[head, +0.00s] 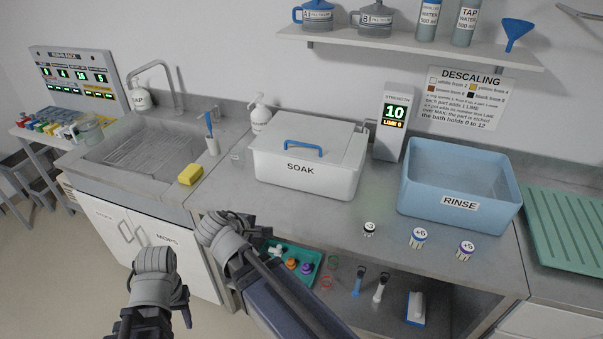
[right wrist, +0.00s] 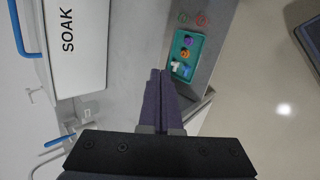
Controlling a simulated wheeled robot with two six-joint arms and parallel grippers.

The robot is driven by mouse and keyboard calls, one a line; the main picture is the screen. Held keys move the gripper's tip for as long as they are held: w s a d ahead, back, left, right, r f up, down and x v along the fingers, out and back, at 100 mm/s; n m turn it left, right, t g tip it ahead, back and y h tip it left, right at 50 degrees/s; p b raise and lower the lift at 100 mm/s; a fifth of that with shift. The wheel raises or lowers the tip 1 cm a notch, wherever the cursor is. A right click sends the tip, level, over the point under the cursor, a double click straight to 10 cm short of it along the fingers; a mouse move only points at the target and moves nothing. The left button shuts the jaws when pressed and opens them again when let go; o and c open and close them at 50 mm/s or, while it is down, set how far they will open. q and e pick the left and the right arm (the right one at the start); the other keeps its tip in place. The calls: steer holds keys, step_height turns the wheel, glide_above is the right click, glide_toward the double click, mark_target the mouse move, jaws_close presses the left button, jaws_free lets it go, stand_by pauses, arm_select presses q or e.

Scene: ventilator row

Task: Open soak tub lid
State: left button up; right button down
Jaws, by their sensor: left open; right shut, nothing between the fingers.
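The white soak tub (head: 305,180) stands on the counter, labelled SOAK. Its pale lid (head: 335,137) lies closed on top, with a blue bar handle (head: 303,148). In the right wrist view the tub (right wrist: 88,45) is at upper left, with part of the blue handle (right wrist: 22,32) at the edge. My left gripper (head: 178,292) is low in front of the sink cabinet, open and away from the tub; its fingers show poorly. My right gripper (right wrist: 160,76) is shut and empty, apart from the tub. In the head view its fingers are hidden behind its wrist.
The blue rinse tub (head: 459,204) stands right of the soak tub, with the strength display (head: 392,122) between them. Small labelled containers (head: 418,238) stand near the front edge. A yellow sponge (head: 190,174) lies left. A teal tray (right wrist: 186,56) is on the lower shelf.

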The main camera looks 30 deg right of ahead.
steer(key=w+d+n+t+h+b, duration=0.1)
steer(key=d, duration=0.2)
steer(key=w+d+n+t+h+b, duration=0.1)
steer(key=w+d+n+h+b, duration=0.1)
steer(key=d, duration=0.1)
steer(key=w+d+n+t+h+b, duration=0.1)
steer(key=d+n+b, duration=0.1)
steer(key=shift+w+d+r+h, duration=0.1)
steer(key=shift+w+d+h, duration=0.2)
steer(key=shift+w+d, duration=0.1)
arm_select(q)
step_height(320, 180, down, 13)
steer(key=b, duration=0.5)
arm_select(e)
steer(key=w+d+r+n+t+h, duration=0.3)
steer(key=w+d+r+n+t, duration=0.2)
steer(key=w+d+n, duration=0.6)
step_height(320, 180, up, 2)
steer(key=shift+d+r+n+t+h, duration=0.25)
steer(key=shift+d+n, duration=0.25)
steer(key=shift+d, duration=0.25)
arm_select(q)
steer(key=shift+r, duration=0.15)
